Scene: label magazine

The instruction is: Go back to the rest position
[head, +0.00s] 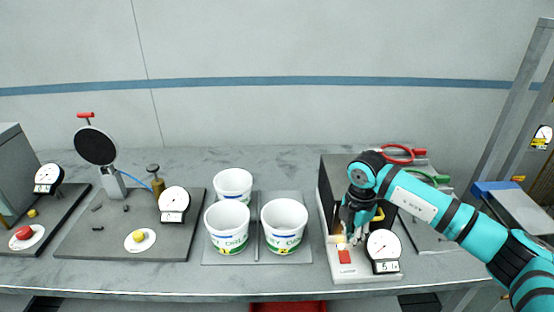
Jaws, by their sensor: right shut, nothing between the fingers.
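My right gripper (348,236) hangs low at the front of the dark machine (328,190) on the right of the bench. Its fingers are shut and point down, close above the machine's pale base (353,277), just behind a red block or button (345,257). I see nothing between them. Whether the fingertips touch the base, I cannot tell. My right arm (455,215) reaches in from the right and hides part of the machine. My left gripper is not in view.
White tubs (283,222) stand on a grey plate (250,256) mid-bench. A fixture with a round black disc (95,146) and a gauge (173,201) stand left. Another gauge (383,248) is beside my gripper. Red-handled (398,153) and green-handled tools lie behind my arm.

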